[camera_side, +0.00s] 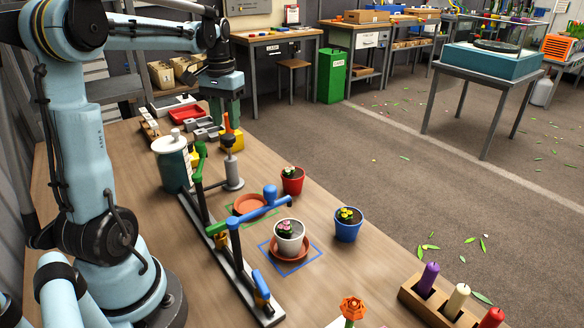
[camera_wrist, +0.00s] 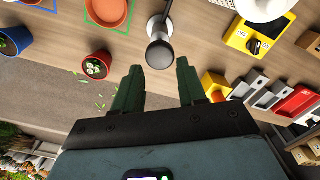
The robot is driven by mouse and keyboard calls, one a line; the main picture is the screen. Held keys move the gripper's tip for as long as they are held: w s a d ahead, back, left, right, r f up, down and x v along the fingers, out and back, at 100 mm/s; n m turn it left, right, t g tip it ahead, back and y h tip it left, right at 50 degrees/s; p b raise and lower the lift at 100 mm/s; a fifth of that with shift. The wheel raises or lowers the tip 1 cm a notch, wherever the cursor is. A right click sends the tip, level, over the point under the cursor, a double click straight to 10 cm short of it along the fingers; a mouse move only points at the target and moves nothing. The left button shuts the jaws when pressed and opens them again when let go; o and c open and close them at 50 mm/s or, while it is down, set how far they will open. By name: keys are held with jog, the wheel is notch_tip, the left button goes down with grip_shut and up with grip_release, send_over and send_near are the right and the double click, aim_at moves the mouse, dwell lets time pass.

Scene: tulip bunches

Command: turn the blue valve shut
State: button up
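A pipe stand on a long dark base rail (camera_side: 232,262) runs along the table in the side view. Its blue pipe (camera_side: 237,247) rises and bends right into a spout with a round blue knob (camera_side: 270,192). A blue lever (camera_side: 260,283), apparently the blue valve's handle, sits low at the rail's near end, tilted. A green lever (camera_side: 215,229) sits farther back. My gripper (camera_side: 225,112) hangs over the far part of the table, well away from the blue lever. Its two green fingers (camera_wrist: 158,88) are apart and empty in the wrist view, where the blue valve does not show.
A grey post with a dark top (camera_side: 231,160) stands near my gripper; it also shows in the wrist view (camera_wrist: 160,48). A green canister (camera_side: 173,165), red pot (camera_side: 292,181), white pot (camera_side: 289,243), blue pot (camera_side: 347,226) and candle block (camera_side: 420,302) stand around the rail.

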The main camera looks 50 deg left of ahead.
jog(key=o, duration=0.7)
notch_tip(320, 180, up, 5)
jog(key=shift+r, duration=0.2)
jog(key=shift+o, duration=0.2)
jog(key=d+r+m, duration=0.2)
jog(key=d+m, duration=0.2)
jog(key=d, duration=1.6)
jog(key=m, duration=0.4)
send_over(260, 281)
notch_tip(260, 281, down, 6)
jog(key=shift+f, duration=6.35)
jog(key=shift+c, duration=0.2)
